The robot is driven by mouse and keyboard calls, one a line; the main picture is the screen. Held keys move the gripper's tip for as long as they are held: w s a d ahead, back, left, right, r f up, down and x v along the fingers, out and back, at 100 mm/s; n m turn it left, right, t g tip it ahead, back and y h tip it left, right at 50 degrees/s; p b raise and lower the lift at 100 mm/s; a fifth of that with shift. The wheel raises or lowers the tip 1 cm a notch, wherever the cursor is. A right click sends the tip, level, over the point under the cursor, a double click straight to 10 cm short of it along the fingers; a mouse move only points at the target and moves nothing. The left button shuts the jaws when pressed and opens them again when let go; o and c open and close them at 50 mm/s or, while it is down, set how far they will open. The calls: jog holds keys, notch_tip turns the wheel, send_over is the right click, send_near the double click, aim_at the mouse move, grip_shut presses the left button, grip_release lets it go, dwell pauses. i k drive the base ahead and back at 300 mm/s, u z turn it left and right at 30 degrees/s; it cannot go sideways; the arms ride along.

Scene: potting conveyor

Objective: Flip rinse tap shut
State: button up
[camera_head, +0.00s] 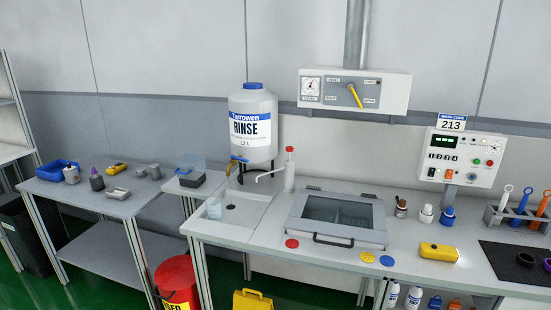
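The rinse tank (253,127) is a white carboy with a blue cap and a RINSE label. It stands at the back of the bench behind the sink. The rinse tap (236,160) is at its lower front left, with an orange-yellow handle and a dark spout pointing down toward the sink. The handle is too small to tell whether it is open or shut. My gripper is not in view.
A lidded basin (337,217) fills the bench to the right.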

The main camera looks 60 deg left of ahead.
aim_at(232, 157)
jog(key=u, duration=2.6)
jog(key=i, duration=1.65)
jog(key=u, duration=0.05)
jog(key=k, duration=0.65)
jog(key=u, duration=0.3)
jog(key=i, duration=1.45)
jog(key=z, duration=0.75)
